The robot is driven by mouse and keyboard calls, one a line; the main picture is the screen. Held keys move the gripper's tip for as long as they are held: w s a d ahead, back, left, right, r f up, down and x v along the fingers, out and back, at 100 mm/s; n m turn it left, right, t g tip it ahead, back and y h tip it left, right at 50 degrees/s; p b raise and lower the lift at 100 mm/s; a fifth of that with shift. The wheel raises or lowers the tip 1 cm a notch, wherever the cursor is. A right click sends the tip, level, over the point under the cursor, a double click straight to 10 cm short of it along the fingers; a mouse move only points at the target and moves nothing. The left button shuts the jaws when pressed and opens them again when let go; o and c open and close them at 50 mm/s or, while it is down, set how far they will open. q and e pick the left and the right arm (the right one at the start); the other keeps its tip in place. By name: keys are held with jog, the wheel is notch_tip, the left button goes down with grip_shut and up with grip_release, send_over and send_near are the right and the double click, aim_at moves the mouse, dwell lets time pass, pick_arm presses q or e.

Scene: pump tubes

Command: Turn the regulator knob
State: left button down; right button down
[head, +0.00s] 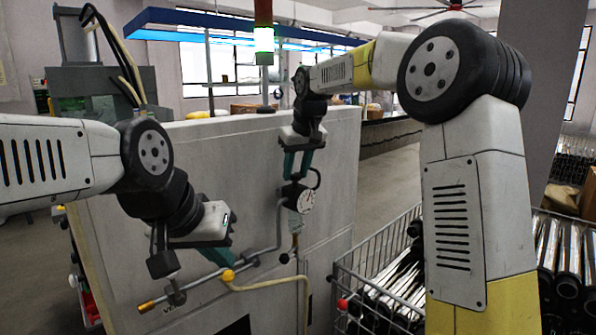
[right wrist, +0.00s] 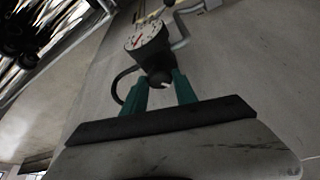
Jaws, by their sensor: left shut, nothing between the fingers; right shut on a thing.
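The regulator with its round white gauge (head: 306,201) is mounted on the grey panel. The gauge (right wrist: 146,35) also shows in the right wrist view, just beyond the fingers. My right gripper (head: 297,172) comes down from above, its teal fingers shut on the dark regulator knob (right wrist: 159,80). The fingers sit on either side of the knob in the right wrist view. My left gripper (head: 222,257) is shut and empty, its teal fingers beside the metal pipe and close to a yellow ball handle (head: 228,275); I cannot tell whether they touch it.
The panel (head: 335,180) stands upright behind the grippers. A metal pipe (head: 190,289) with an orange end runs along its front, and a pale hose (head: 270,284) hangs from it. A wire basket (head: 385,250) with metal tubes stands at the right, close to my right arm.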

jog(key=c, duration=1)
grip_release()
jog(key=shift+r, duration=0.15)
jog(key=v, duration=0.7)
jog(key=shift+s+r, duration=0.15)
jog(key=shift+r, duration=0.1)
jog(key=shift+d, duration=0.1)
jog(key=m, duration=0.1)
send_near(302, 189)
jog(key=s+d+r, duration=0.3)
jog(key=s+d, duration=0.2)
jog(key=s+d+f+m, duration=0.1)
jog(key=s+d+f, duration=0.2)
jog(key=s, duration=0.4)
jog(key=s+d+f+m+t, duration=0.1)
jog(key=s+d+f, duration=0.2)
jog(key=s+f, duration=0.2)
jog(key=s+d+f+m+t, duration=0.1)
jog(key=s+f, duration=0.3)
jog(key=s, duration=0.5)
jog(key=shift+d+f+m, duration=0.35)
jog(key=shift+d+m, duration=0.25)
jog(key=shift+d, duration=0.3)
jog(key=shift+s, duration=0.15)
